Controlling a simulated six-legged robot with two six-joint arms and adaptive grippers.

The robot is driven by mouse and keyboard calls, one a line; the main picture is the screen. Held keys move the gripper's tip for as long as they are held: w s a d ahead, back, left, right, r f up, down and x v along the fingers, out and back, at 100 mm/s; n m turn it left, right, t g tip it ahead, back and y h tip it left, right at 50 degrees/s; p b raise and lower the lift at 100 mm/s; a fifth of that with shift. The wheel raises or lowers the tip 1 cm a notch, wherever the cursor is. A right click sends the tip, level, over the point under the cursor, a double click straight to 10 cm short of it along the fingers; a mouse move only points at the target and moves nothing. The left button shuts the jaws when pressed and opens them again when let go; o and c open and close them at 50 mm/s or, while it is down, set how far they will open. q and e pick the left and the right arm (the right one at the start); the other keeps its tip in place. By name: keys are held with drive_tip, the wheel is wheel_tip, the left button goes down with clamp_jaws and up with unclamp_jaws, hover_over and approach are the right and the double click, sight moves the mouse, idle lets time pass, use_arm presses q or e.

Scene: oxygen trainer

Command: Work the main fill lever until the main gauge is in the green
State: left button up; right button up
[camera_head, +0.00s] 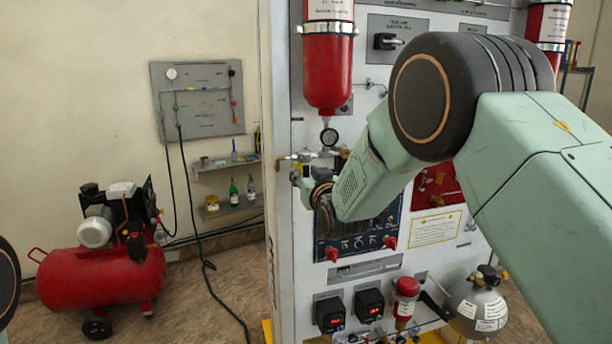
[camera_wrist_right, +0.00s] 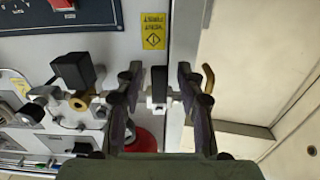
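My left gripper is out of view.
A brass pipe end (camera_wrist_right: 208,78) is just right of the fingers in the wrist view, and a black knob (camera_wrist_right: 73,70) is to their left. A red compressor (camera_head: 105,280) stands on the floor at left.

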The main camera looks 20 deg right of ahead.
drive_tip(key=shift+s, duration=0.2)
drive_tip(key=s, duration=1.1)
drive_tip(key=shift+s+d, duration=0.2)
drive_tip(key=shift+s, duration=0.2)
drive_tip(key=shift+w, duration=0.1)
idle(0.5)
drive_tip(key=s+d+f+g+b, duration=0.1)
drive_tip(key=s+f+g+b, duration=0.15)
drive_tip(key=s+f, duration=0.6)
drive_tip(key=s+f+g+b, duration=0.1)
drive_tip(key=s+f+g, duration=0.3)
drive_tip(key=f, duration=0.9)
drive_tip(key=s+d+f+g+b, duration=0.15)
drive_tip(key=s+f+g, duration=0.35)
drive_tip(key=f, duration=0.6)
drive_tip(key=s+f+g+b, duration=0.3)
drive_tip(key=s+f, duration=0.7)
drive_tip(key=s, duration=0.4)
drive_tip(key=s+f+g+b, duration=0.3)
drive_tip(key=s+f+b, duration=0.2)
drive_tip(key=s+f, duration=0.5)
drive_tip(key=s, duration=0.4)
drive_tip(key=shift+f+m+h, duration=0.3)
drive_tip(key=shift+f, duration=0.1)
drive_tip(key=shift+s+d+g, duration=0.1)
drive_tip(key=shift+d+g, duration=0.1)
drive_tip(key=shift+g, duration=0.05)
